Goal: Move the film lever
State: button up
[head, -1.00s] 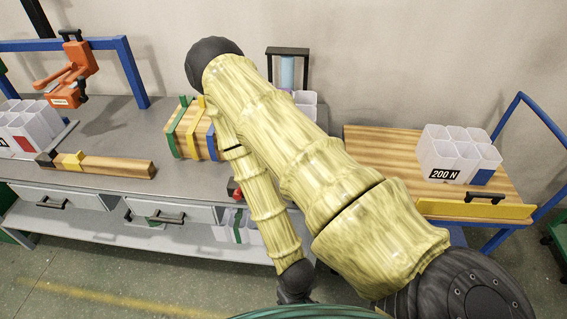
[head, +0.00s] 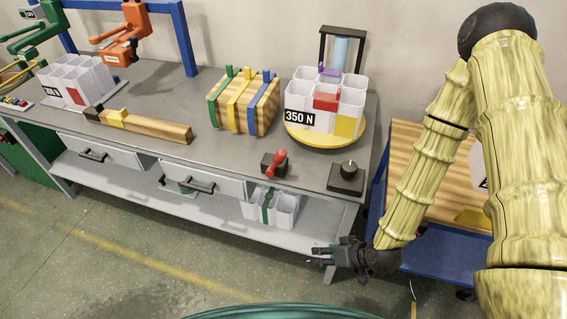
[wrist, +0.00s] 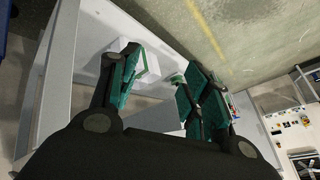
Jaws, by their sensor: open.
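No lever here is legibly marked "film", so I cannot tell which one is meant. A red lever (head: 276,162) stands tilted on a small dark box at the bench's front edge. A purple handle-like part (head: 329,71) sits below a black frame (head: 343,45) holding a pale blue cylinder, behind the white bins; its lower part is hidden. My gripper (head: 328,254) is open and empty, low in front of the bench's right end, below and right of the red lever. In the wrist view its fingers (wrist: 160,78) are spread, with no lever between them.
A black knob box (head: 346,178) sits at the bench's right front corner. A strapped wooden crate (head: 220,103) and a wooden bar (head: 155,126) lie left. The floor (head: 170,275) in front is clear.

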jog(key=w+a+r+n+t+y+b, duration=0.3)
jog(key=w+a+r+t+y+b, duration=0.15)
jog(key=w+r, duration=0.5)
jog(key=n+y+b, duration=0.2)
jog(key=n+y, duration=0.3)
send_near(280, 155)
jog(key=w+f, duration=0.1)
jog(key=f, duration=0.1)
jog(key=shift+t, duration=0.25)
jog(key=p+x, duration=0.1)
jog(key=x, duration=0.9)
jog(key=shift+w, duration=0.2)
grip_shut()
